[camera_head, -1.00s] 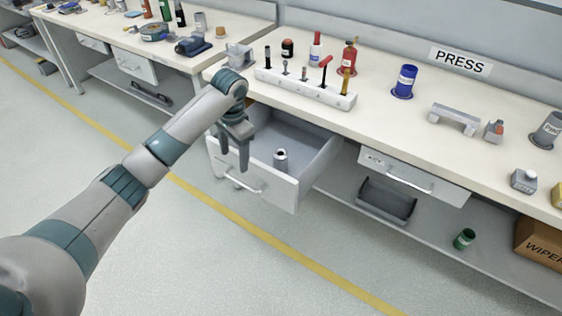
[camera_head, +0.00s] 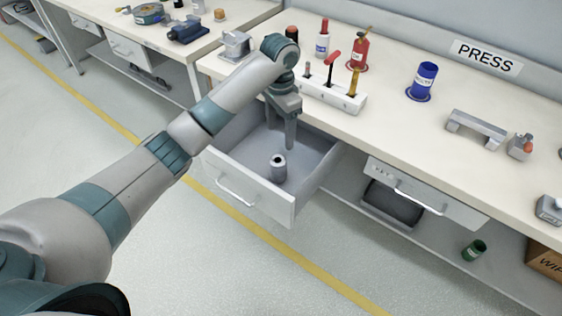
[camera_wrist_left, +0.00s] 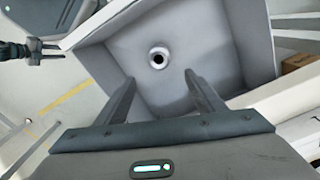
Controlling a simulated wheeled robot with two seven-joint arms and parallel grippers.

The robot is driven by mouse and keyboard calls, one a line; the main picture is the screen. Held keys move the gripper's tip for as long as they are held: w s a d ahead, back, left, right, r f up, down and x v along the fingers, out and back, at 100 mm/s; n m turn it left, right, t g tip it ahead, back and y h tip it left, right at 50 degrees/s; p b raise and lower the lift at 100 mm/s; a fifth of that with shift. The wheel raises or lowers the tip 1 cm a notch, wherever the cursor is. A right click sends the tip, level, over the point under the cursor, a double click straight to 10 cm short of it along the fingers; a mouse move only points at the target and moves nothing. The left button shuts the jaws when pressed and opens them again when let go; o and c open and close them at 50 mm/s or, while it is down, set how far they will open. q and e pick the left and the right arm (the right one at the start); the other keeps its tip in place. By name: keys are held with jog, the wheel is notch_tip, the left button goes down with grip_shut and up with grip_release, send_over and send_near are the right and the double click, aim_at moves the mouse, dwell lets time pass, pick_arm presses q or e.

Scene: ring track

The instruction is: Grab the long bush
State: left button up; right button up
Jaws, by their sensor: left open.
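The long bush (camera_head: 279,166) is a small grey metal cylinder with a dark hole in its top. It stands upright on the floor of the open drawer (camera_head: 237,190). My left gripper (camera_head: 290,138) points down above the drawer, higher than the bush and apart from it. In the left wrist view the gripper (camera_wrist_left: 160,98) is open and empty. There the bush (camera_wrist_left: 158,57) shows end-on, beyond the fingertips and near the middle of the drawer floor.
The drawer walls surround the bush, with bare floor around it. Above is the bench top (camera_head: 390,118) with a white tool block (camera_head: 332,96), a blue can (camera_head: 424,80) and a red bottle (camera_head: 360,50). A closed drawer (camera_head: 425,194) is to the right.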

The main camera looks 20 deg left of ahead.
aim_at(280, 158)
pick_arm(q)
jog(key=f, duration=1.1)
jog(key=shift+s+f+p, duration=0.1)
jog(key=shift+s+p, duration=0.1)
jog(key=shift+p, duration=0.1)
jog(key=shift+f, duration=0.4)
pick_arm(e)
jog(key=shift+s+a, duration=0.35)
jog(key=shift+s, duration=0.1)
jog(key=shift+w+r, duration=0.1)
jog(key=shift+r, duration=0.05)
pick_arm(q)
jog(key=shift+a+f, duration=0.1)
jog(key=shift+f, duration=0.5)
jog(key=f, duration=0.3)
jog(key=shift+s+a+p, duration=0.1)
jog(key=shift+s+p, duration=0.1)
jog(key=shift+p, duration=0.1)
jog(key=shift+f, duration=0.5)
pick_arm(e)
jog(key=shift+w+a+r+t, duration=0.25)
jog(key=shift+w+t, duration=0.2)
jog(key=shift+t, duration=0.05)
